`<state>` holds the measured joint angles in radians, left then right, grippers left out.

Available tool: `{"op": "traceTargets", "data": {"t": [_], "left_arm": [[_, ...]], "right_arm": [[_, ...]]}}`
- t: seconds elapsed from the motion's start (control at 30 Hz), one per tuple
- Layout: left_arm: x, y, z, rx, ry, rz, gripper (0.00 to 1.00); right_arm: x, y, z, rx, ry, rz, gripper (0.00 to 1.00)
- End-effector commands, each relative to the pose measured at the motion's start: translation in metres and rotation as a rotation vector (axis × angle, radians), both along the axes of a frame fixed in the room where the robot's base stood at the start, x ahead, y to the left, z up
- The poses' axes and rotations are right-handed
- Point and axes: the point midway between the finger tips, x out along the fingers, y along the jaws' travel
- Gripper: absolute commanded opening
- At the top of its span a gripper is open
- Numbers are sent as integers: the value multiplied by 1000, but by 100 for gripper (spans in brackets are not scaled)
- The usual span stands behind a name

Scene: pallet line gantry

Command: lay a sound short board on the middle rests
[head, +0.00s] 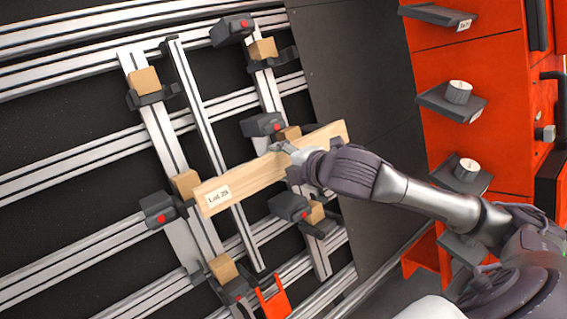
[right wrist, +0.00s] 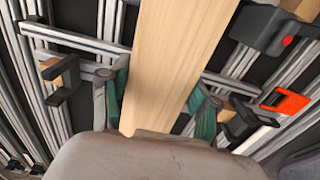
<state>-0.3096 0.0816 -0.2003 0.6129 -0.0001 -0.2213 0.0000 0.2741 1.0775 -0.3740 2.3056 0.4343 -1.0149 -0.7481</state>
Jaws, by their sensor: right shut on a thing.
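A pale short board (head: 255,174) with a white label at its left end lies slanted across the gantry's middle. It also fills the centre of the right wrist view (right wrist: 178,60). My right gripper (head: 287,152) is shut on the board, right of its middle, with green finger pads on both edges (right wrist: 160,100). The left middle rest block (head: 184,184) shows beside the board's left end, and the right middle rest block (head: 290,133) shows just behind its upper edge. I cannot tell whether the board touches them. My left gripper is not in view.
Grey clamps with red buttons stand near the middle rests (head: 158,209) (head: 263,125). Other wooden rest blocks sit above (head: 144,80) and below (head: 222,268). An orange bracket (head: 274,299) is at the bottom. An orange cabinet (head: 430,80) with dark shelves stands at the right.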

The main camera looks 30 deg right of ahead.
Motion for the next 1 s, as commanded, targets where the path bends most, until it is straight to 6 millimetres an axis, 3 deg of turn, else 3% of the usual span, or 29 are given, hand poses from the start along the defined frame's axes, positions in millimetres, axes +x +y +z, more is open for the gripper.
{"op": "traceTargets", "data": {"t": [0.43,1.0], "left_arm": [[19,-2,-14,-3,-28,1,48],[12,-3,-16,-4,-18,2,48]], "right_arm": [[26,4,-15,2,-3,0,17],[31,5,-17,0,-2,1,17]]}}
